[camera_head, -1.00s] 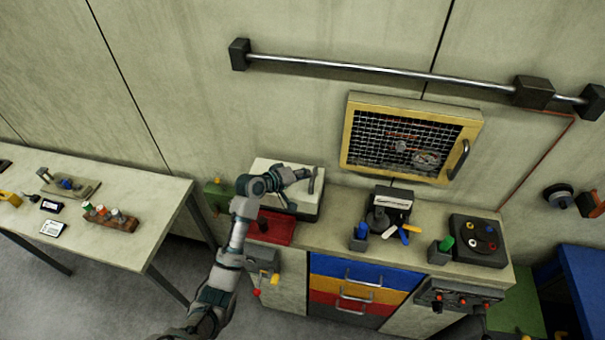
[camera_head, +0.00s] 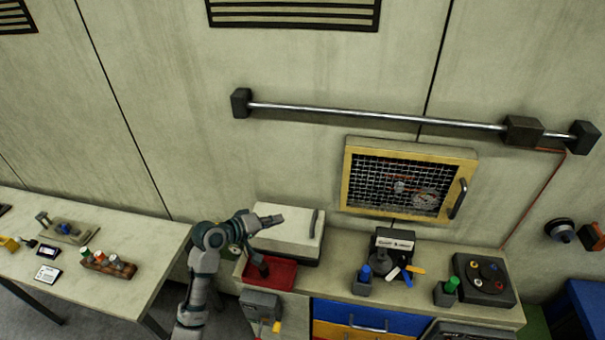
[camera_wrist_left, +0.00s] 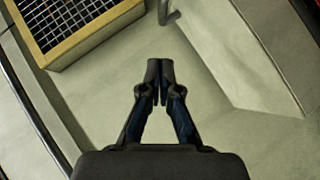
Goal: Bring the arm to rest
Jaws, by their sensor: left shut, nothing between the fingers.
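My left gripper (camera_head: 271,220) is shut and empty. In the head view it is at the end of my bent left arm, in front of the pale box with a dark handle (camera_head: 287,236) and above the red tray (camera_head: 269,274). I cannot tell its exact height over the box. In the left wrist view the two dark fingertips (camera_wrist_left: 160,72) meet, with bare pale wall behind them. My right gripper is in neither view.
A yellow-framed mesh hatch (camera_head: 349,175) and a long rail (camera_head: 400,117) are on the wall. The counter holds a black dial block (camera_head: 484,290) and a green-topped piece (camera_head: 447,291). A side table (camera_head: 120,295) with small parts stands left.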

